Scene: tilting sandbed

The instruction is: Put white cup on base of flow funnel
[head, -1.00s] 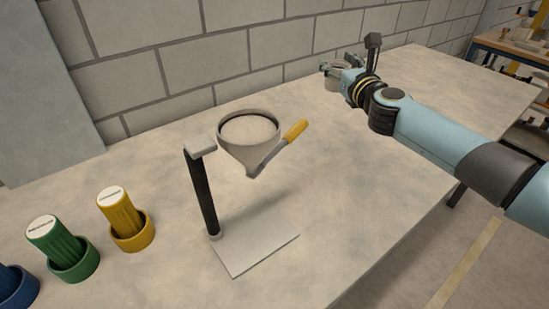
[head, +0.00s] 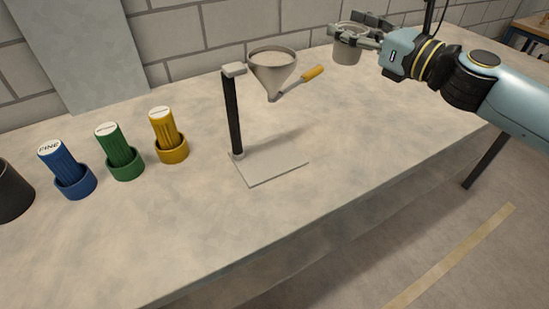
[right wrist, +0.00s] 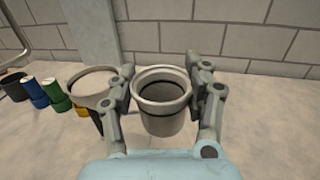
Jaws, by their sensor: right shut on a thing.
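The white cup (head: 347,46) looks greyish and is upright in my right gripper (head: 362,36), at the upper right of the head view. The right wrist view shows the cup (right wrist: 162,108) between both fingers of the gripper (right wrist: 163,88), its inside empty as far as I see. The flow funnel (head: 272,72) hangs on a black post, left of the cup, with a yellow handle (head: 313,73) at its right. Its flat pale base (head: 272,168) lies on the table under it, bare. My left gripper is out of view.
A dark pot (head: 12,192) is at the far left. The table (head: 200,240) is clear in front of the base; a block wall is behind.

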